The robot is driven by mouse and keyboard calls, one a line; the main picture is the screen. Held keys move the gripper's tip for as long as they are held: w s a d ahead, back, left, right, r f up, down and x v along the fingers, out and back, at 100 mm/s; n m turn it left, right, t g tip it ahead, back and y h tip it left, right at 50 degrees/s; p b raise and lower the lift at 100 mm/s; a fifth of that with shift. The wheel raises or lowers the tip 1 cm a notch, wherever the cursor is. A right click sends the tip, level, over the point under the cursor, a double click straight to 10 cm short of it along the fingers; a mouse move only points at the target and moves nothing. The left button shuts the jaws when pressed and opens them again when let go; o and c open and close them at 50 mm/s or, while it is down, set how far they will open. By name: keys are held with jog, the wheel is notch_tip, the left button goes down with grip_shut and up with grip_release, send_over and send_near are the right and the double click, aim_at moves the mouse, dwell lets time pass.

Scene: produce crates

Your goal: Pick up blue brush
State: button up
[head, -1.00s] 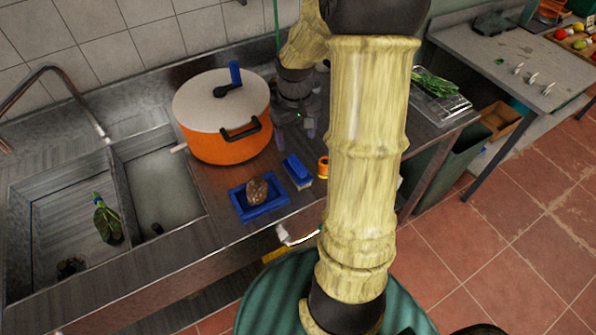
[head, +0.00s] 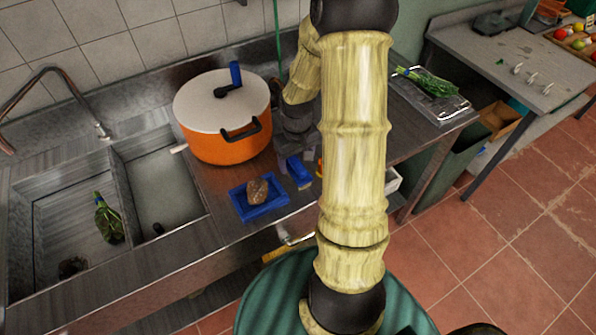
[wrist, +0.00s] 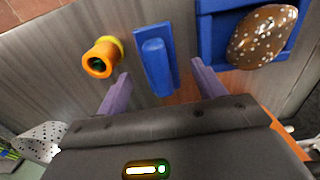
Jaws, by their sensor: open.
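The blue brush (head: 297,172) lies on the steel counter to the right of the blue tray. In the wrist view the brush (wrist: 155,62) has a raised blue handle on a flat blue base. My gripper (wrist: 161,74) is open, with one purple finger on each side of the brush's near end. Nothing is held between the fingers. In the head view my gripper (head: 295,160) is low over the brush, and my arm hides part of that area. I cannot tell whether the fingers touch the brush.
A blue tray (head: 244,212) with a brown speckled item (head: 258,191) sits to the left. An orange pot (head: 222,145) stands behind it. A small orange object (wrist: 102,57) is close on the brush's other side. The sink (head: 160,190) is further left.

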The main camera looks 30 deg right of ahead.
aim_at(298, 164)
jog(key=f, duration=0.3)
jog(key=shift+s+f, duration=0.2)
jog(key=shift+f, duration=0.15)
jog(key=shift+c, duration=0.4)
jog(key=c, duration=1.1)
